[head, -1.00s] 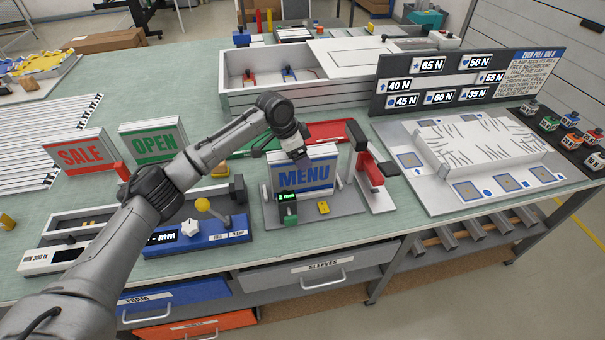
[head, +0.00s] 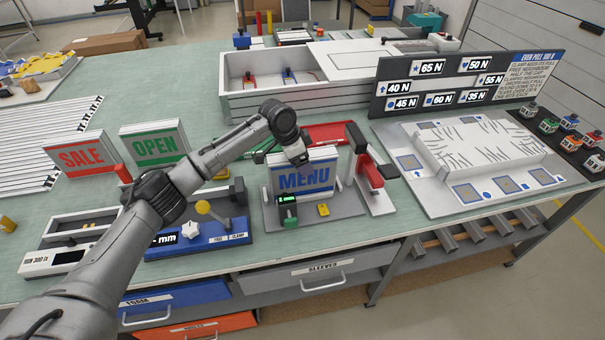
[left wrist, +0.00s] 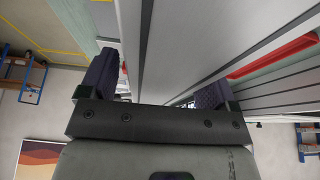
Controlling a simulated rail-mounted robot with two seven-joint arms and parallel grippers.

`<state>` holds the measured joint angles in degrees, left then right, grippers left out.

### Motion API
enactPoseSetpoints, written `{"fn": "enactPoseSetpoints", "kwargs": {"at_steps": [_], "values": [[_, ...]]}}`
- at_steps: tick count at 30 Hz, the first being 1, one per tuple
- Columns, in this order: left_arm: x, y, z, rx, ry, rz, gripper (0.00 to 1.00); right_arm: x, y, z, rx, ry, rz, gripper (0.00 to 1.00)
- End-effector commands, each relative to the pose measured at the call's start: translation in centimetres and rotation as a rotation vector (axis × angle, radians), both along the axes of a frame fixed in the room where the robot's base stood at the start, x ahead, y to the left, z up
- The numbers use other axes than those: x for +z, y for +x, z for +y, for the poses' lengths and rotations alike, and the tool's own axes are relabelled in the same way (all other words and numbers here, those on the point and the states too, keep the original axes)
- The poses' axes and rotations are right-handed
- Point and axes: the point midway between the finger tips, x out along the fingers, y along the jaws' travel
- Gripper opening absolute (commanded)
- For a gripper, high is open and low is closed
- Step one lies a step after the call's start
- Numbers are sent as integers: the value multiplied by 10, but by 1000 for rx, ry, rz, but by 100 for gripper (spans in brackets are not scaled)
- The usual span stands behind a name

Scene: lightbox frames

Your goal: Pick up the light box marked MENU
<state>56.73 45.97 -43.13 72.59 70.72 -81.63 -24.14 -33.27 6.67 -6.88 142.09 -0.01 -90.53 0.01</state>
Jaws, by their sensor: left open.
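My right gripper does not show.
A red clamp-like fixture (head: 368,172) stands close at the box's right. A small green display (head: 288,212) and yellow block (head: 323,210) sit before it. The SALE box (head: 84,155) and OPEN box (head: 155,143) stand to the left. A white bin (head: 265,95) is behind.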

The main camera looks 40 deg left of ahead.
Motion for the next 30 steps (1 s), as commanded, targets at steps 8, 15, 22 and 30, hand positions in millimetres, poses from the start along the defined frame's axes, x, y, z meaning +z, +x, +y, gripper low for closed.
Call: {"fn": "enactPoseSetpoints", "kwargs": {"at_steps": [8,15,22,30], "values": [[-1,0,0,0,0,0,83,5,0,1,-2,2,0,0],[-3,0,0,0,0,0,83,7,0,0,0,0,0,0],[-3,0,0,0,0,0,83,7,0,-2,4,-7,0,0],[-3,0,0,0,0,0,62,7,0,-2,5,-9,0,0]]}}
